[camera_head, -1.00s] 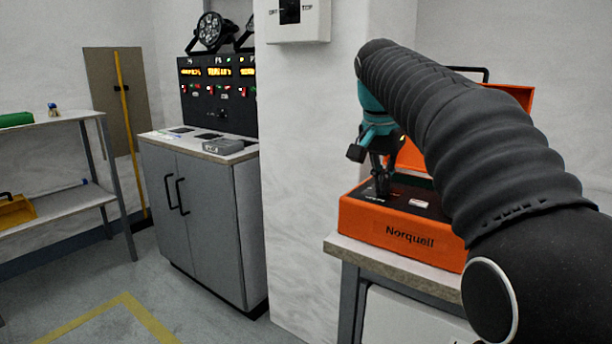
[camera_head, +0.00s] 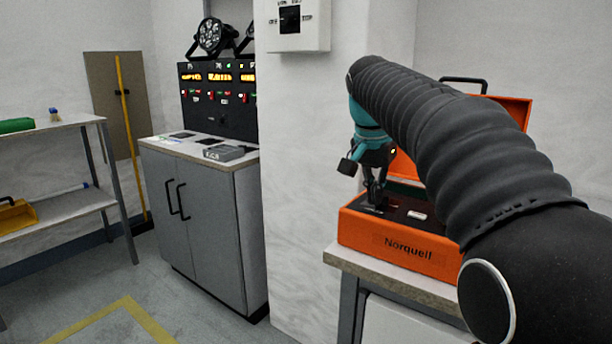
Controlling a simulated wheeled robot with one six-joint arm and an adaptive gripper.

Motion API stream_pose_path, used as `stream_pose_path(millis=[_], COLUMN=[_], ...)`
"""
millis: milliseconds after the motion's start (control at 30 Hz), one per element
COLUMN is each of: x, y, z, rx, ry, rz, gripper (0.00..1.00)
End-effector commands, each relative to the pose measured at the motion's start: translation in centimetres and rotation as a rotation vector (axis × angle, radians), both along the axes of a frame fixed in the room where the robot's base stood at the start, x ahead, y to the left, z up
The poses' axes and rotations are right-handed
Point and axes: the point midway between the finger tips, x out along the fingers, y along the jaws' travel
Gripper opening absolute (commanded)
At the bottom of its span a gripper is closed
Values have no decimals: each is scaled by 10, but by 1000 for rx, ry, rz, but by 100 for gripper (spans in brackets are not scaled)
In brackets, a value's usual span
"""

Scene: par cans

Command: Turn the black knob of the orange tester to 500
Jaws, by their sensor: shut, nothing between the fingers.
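The orange tester (camera_head: 355,231) is an open case marked "Norquell" with a dark top panel, standing on a table at the right. Its raised lid (camera_head: 513,110) shows behind my arm. My gripper (camera_head: 375,206) points down at the left part of the panel, its fingertips at or just above the surface. It looks shut with nothing held. The black knob cannot be made out; the dark fingers and dark panel blend there. The scale marks are too small to read. A small white item (camera_head: 417,215) lies on the panel right of the fingers.
The table (camera_head: 400,281) carries the tester near its edge. A grey cabinet (camera_head: 205,225) with a control panel (camera_head: 218,100) stands at the left. A white wall box (camera_head: 298,27) hangs above. A shelf (camera_head: 60,208) is at far left. The floor in front is clear.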

Motion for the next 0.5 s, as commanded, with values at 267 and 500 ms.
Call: stream_pose_path(millis=[267,500], x=[5,6], y=[3,3], z=[0,0], rx=[0,-1], ry=[0,0], rz=[0,-1], gripper=[0,0])
